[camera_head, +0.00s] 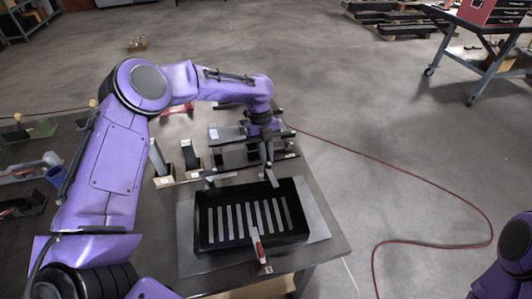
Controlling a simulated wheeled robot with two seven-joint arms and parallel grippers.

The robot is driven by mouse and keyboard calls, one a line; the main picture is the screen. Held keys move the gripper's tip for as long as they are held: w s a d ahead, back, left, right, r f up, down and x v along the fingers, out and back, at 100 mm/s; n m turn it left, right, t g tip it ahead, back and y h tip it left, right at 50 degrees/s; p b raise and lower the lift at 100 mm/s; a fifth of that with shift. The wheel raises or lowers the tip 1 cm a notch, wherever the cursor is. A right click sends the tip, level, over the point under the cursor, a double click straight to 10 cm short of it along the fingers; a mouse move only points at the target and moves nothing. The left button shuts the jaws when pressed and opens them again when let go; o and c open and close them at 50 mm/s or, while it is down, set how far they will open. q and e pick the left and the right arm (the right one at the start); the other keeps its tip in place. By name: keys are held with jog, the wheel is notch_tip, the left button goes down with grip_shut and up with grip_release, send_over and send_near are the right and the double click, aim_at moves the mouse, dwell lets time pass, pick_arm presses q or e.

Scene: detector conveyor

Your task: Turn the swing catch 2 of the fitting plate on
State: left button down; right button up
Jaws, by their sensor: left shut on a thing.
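The fitting plate (187,245) is a flat grey plate on the table, carrying a black slotted tray (203,222). My left gripper (267,176) reaches down to the tray's far edge, right of its middle. It is shut on a small grey piece there, which looks like a swing catch; the fingers partly hide it, and I cannot read its number or tell its angle. Another small grey catch-like piece (221,177) lies at the far edge to the left. A red-handled lever (258,247) stands at the tray's near edge. My right gripper is out of view.
A red cable (430,180) runs over the floor at right. The table's right edge is close to the plate.

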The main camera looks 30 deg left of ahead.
pick_arm(q)
jog(key=shift+s+d+f+m+g, duration=0.1)
jog(key=shift+s+f+m+g, duration=0.15)
jog(key=shift+m, duration=0.25)
jog(key=c, duration=1.2)
grip_release()
jog(key=shift+w, duration=0.1)
jog(key=shift+w+r, duration=0.1)
jog(key=shift+w+r, duration=0.1)
jog(key=b+v, duration=0.1)
jog(key=v, duration=0.9)
jog(key=shift+r, duration=0.1)
